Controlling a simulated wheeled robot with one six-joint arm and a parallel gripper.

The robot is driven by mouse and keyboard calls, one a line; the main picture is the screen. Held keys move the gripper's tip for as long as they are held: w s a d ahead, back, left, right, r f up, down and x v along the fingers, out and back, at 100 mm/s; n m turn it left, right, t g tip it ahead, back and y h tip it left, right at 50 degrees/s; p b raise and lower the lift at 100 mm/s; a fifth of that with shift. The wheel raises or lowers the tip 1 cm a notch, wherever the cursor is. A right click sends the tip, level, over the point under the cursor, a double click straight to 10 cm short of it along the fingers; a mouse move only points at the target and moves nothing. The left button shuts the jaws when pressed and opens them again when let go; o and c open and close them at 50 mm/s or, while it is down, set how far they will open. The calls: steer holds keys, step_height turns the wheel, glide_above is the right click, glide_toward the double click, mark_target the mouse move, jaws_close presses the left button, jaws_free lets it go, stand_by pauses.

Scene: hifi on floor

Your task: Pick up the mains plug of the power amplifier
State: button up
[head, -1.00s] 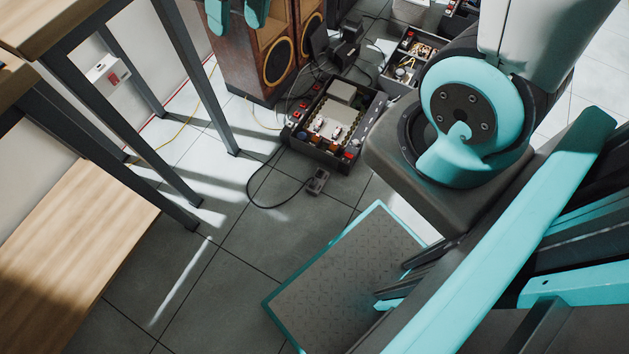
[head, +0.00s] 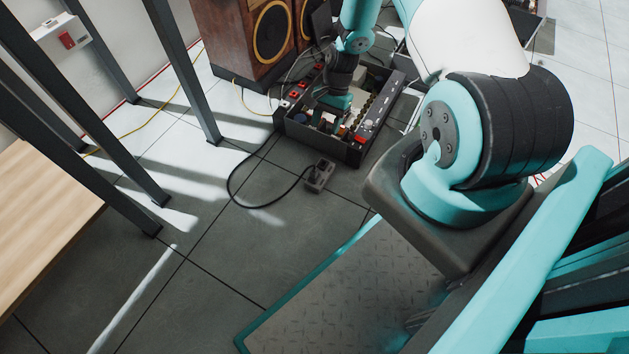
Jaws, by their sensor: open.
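The mains plug (head: 319,176) is a small dark grey block lying on the tiled floor, in front of the power amplifier. A black cable (head: 238,176) loops from it over the floor to the left and back to the amplifier. The power amplifier (head: 378,141) is an open dark chassis with red parts and boards inside. My gripper (head: 328,121) is open, pointing down over the amplifier's front left part, behind the plug and apart from it. Its fingertips are small here, and I cannot tell whether they touch anything inside the chassis.
Wooden loudspeakers (head: 236,40) stand behind the amplifier. A bench with dark metal legs (head: 180,70) and a wooden lower shelf (head: 45,215) is at the left. A wall box (head: 62,38) with a red switch is at upper left. The floor around the plug is clear.

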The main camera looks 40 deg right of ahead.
steer(key=b, duration=0.6)
glide_toward(315, 170)
steer(key=x, duration=0.4)
steer(key=shift+w+d+f, duration=0.15)
steer(key=shift+d+f, duration=0.1)
steer(key=shift+f, duration=0.15)
steer(key=b+x, duration=0.1)
steer(key=x, duration=0.1)
steer(key=b+x, duration=0.4)
steer(key=shift+a, duration=0.3)
steer(key=shift+r, duration=0.1)
steer(key=shift+c, duration=0.2)
jaws_close()
